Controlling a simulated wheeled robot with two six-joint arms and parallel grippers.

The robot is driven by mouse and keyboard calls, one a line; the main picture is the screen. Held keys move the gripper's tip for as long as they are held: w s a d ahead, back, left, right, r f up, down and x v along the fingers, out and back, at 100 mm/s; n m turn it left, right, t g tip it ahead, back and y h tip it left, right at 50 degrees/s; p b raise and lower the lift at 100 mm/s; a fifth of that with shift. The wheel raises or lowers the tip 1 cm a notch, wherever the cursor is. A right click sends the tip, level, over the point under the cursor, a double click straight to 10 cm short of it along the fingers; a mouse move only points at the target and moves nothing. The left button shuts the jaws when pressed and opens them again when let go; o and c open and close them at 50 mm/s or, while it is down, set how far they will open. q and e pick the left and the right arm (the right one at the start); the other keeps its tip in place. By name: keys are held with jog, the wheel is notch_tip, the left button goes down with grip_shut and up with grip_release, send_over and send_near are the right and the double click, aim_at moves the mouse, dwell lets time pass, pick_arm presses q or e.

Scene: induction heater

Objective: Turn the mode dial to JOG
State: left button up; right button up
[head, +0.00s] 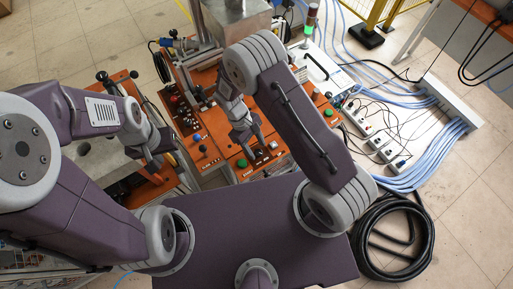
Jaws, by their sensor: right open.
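The orange control panel (222,172) lies in front of me and carries small dark knobs, switches and green buttons. Labels are too small to read, so I cannot tell which control is the mode dial or where it points. My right gripper (256,153) is open and points down over the front of the panel, close to small dark controls (272,147) and a green button (242,164). Contact with a control cannot be made out. My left gripper (157,172) hangs at the left, apart from this panel, beside another orange unit. Its fingers are too small to judge.
A signal tower (309,22) and a white box (318,68) stand behind the panel. Power strips (381,147), blue hoses (408,181) and a coiled black hose (426,240) lie on the floor at the right. A grey metal block (238,22) stands at the back.

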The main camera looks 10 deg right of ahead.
jog(key=b+v, duration=0.1)
jog(key=v, duration=0.7)
jog(key=shift+b, duration=0.3)
